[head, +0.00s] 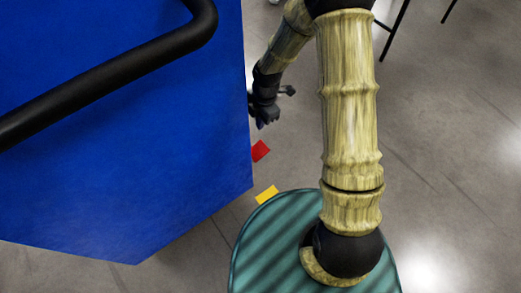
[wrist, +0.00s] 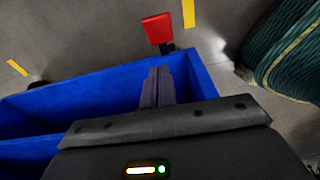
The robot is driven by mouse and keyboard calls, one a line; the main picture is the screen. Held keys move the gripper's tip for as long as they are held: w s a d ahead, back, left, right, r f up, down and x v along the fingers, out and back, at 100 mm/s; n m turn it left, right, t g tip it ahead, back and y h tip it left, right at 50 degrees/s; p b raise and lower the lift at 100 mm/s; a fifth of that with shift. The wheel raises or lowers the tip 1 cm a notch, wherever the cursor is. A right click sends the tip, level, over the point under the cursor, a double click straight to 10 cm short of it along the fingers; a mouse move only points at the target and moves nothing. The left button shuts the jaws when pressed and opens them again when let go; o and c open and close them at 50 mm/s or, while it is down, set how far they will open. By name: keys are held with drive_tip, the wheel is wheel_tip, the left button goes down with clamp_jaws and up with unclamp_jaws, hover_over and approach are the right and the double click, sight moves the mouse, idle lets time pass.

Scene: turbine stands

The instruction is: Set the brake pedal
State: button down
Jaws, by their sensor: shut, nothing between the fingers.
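A red pedal (head: 260,151) sticks out past the right side of the blue stand (head: 120,150) in the head view. In the wrist view the red pedal (wrist: 157,28) is a flat pad on a short dark stem beyond the blue wall (wrist: 105,88). My gripper (head: 264,121) hangs beside the stand's right edge, above the red pedal in the head picture. In the wrist view my gripper (wrist: 158,72) has its two fingers together and empty. Its tips point towards the pedal and appear apart from it. Whether the pedal is pressed cannot be told.
A black handle bar (head: 110,75) crosses the stand's near side. A yellow patch (head: 267,194) lies between the stand and my base; yellow strips also show in the wrist view (wrist: 188,13). Grey floor (head: 450,160) is open at right. Thin black legs (head: 394,30) stand behind.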

drive_tip(key=shift+a+f, duration=0.1)
drive_tip(key=shift+f, duration=0.25)
drive_tip(key=b, duration=0.8)
hover_over(259, 149)
wheel_tip(259, 149, down, 12)
drive_tip(key=shift+f, duration=0.1)
drive_tip(key=shift+w+d+f+b, duration=0.15)
drive_tip(key=shift+d+f+b, duration=0.1)
drive_tip(key=shift+f+b, duration=0.4)
drive_tip(key=shift+w, duration=0.1)
